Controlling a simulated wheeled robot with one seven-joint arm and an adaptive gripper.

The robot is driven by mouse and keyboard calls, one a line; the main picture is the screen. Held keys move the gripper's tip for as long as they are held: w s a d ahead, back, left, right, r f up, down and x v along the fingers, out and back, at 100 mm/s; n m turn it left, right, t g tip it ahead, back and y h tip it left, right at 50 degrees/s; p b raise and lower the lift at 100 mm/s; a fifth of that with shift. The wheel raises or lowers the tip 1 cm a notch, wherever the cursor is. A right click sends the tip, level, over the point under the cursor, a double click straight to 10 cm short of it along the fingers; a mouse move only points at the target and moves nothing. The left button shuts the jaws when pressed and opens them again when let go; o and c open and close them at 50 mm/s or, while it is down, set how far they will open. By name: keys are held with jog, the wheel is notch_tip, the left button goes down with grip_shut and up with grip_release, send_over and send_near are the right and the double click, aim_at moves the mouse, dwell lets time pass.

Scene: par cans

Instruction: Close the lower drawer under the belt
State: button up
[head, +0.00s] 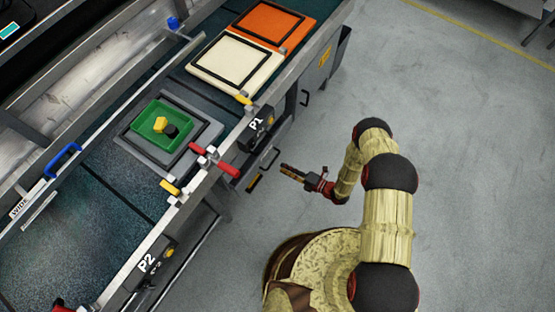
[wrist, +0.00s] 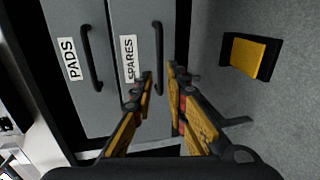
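Two grey drawer fronts fill the left of the wrist view, which is turned sideways. One is labelled PADS (wrist: 68,58). The SPARES drawer (wrist: 137,25) lies beside it on the floor side, so it is the lower one. Its black bar handle (wrist: 159,45) shows in line with the gap between my fingertips; I cannot tell whether they touch it. My gripper (wrist: 160,75) is open and empty. In the head view my gripper (head: 286,171) points left toward the belt's side. How far the lower drawer stands out is unclear.
A yellow and black block (wrist: 248,58) is on the floor side in the wrist view. The belt (head: 75,215) carries a green tray (head: 145,131), a cream panel (head: 205,65) and an orange panel (head: 262,12). Grey floor (head: 460,120) is clear at right.

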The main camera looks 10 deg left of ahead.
aim_at(273, 161)
jog(key=shift+b+x, duration=1.05)
jog(key=shift+x, duration=2.9)
jog(key=shift+c, duration=1.2)
grip_shut()
